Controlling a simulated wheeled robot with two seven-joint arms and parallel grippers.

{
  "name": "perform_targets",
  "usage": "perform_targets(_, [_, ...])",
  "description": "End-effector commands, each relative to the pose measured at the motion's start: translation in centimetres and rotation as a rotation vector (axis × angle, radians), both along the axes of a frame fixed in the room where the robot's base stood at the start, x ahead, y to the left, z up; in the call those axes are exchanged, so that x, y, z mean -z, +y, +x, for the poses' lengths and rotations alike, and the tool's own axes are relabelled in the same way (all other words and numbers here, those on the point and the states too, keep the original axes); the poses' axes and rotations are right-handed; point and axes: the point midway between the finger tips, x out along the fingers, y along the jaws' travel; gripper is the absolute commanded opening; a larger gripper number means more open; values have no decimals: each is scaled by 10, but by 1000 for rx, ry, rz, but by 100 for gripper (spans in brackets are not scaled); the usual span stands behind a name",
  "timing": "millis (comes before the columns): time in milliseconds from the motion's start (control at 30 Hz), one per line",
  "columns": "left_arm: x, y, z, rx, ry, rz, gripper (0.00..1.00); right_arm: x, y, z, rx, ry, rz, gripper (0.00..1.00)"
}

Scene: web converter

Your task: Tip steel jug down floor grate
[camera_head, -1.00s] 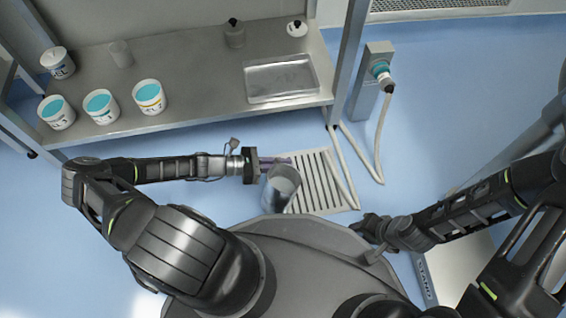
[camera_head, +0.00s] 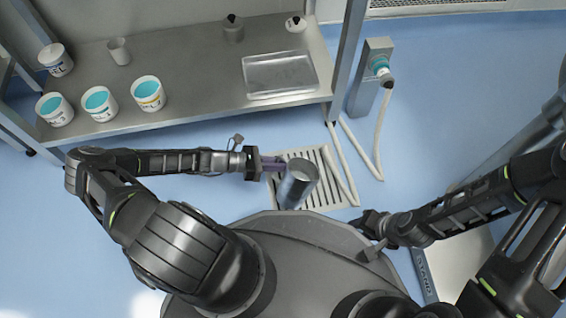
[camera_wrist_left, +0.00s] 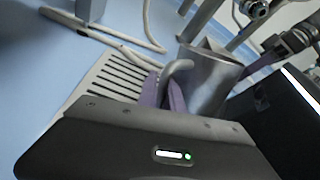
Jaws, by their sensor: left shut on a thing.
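The steel jug (camera_head: 297,185) is held over the floor grate (camera_head: 327,189), tilted in the head view. My left gripper (camera_head: 279,164) is shut on the jug at its handle side. In the left wrist view the jug (camera_wrist_left: 209,82) stands beyond the gripper body, with its curved handle (camera_wrist_left: 176,70) between the purple fingers (camera_wrist_left: 163,96). The grate (camera_wrist_left: 122,76) shows to its left there. The jug's contents cannot be made out. My right gripper (camera_head: 366,224) is near the round grey base, apart from the jug; its jaws are too small to read.
A steel bench (camera_head: 200,84) at the back holds several white tubs with teal contents (camera_head: 97,101), a small beaker (camera_head: 119,51) and a shallow tray (camera_head: 280,75). A grey post (camera_head: 371,75) with a white hose (camera_head: 381,140) stands right of the grate.

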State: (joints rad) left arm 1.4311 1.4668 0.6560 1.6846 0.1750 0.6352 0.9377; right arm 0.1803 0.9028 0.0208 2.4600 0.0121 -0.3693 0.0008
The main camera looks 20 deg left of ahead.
Motion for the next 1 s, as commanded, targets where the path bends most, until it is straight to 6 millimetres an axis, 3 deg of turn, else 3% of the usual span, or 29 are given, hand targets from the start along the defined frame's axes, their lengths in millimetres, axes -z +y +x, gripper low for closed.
perform_targets(1000, [26,-2,3,3,129,40,0,4,0,1,1,-1,1,36])
